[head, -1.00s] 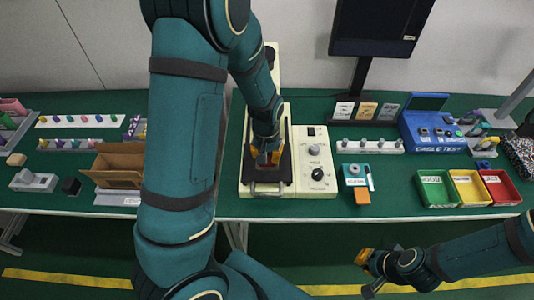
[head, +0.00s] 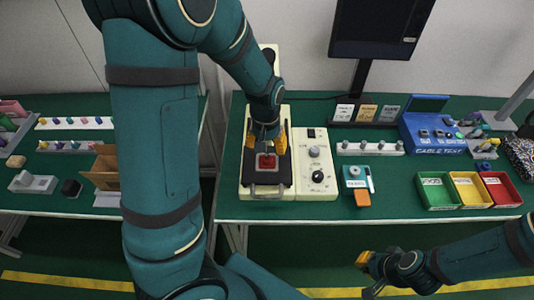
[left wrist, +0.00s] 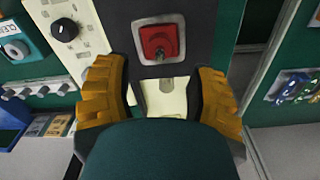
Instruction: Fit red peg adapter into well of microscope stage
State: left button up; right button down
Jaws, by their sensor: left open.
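The red peg adapter (head: 266,162) sits in the square light-rimmed well of the dark microscope stage (head: 283,179). In the left wrist view the red adapter (left wrist: 159,42) lies within the well's rim (left wrist: 136,26), with a small peg on top. It looks square to the rim; I cannot tell how deep it sits. My left gripper (head: 266,142) is open above and just behind it, its orange fingers (left wrist: 165,95) apart with nothing between them. My right gripper (head: 366,272) is low in front of the bench, far from the stage; its jaw state is unclear.
A control panel with knobs (head: 316,163) stands right of the stage. Further right are a teal device (head: 354,174), a row of knobs (head: 370,147), a blue cable tester (head: 437,139) and green, yellow and red bins (head: 436,190). A monitor (head: 377,25) stands behind.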

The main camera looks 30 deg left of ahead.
aim_at(266, 156)
pick_arm(q)
notch_tip(266, 156, up, 6)
jog(key=shift+s, duration=0.15)
dwell(0.6)
